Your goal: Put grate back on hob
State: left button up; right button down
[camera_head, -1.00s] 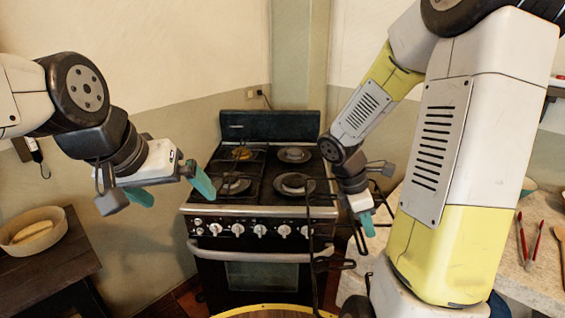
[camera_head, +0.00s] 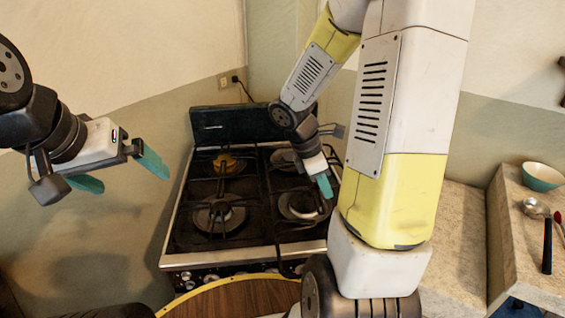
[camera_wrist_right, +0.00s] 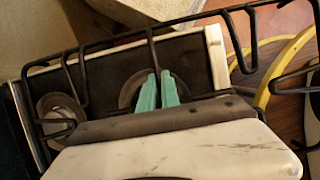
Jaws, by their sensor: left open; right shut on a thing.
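The hob (camera_head: 184,238) is the black top of the stove. A grate lies over its left burners, and the right burners (camera_head: 302,205) show bare. My right gripper (camera_head: 325,186) is over the right side of the hob. In the right wrist view, its teal fingers (camera_wrist_right: 158,90) are shut on a bar of the black wire grate (camera_wrist_right: 238,50). This grate reaches across the hob and past its front edge; in the head view only thin dark bars of it show. Whether it touches the hob, I cannot tell. My left gripper (camera_head: 120,172) is open and empty, left of the stove.
The stove's raised back panel (camera_head: 235,124) stands behind the hob, against the wall. A stone counter (camera_head: 455,235) is on the right, with a teal bowl (camera_head: 542,177) and utensils further right. My right arm hides part of the hob's right edge.

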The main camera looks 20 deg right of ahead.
jog(key=w, duration=0.5)
jog(key=w+f, duration=0.1)
jog(key=w, duration=0.8)
jog(key=shift+w+d+f, duration=0.15)
jog(key=shift+w+d, duration=0.2)
jog(key=shift+f, duration=1.75)
jog(key=c, duration=2)
grip_release()
jog(key=shift+f, duration=0.2)
jog(key=o, duration=0.4)
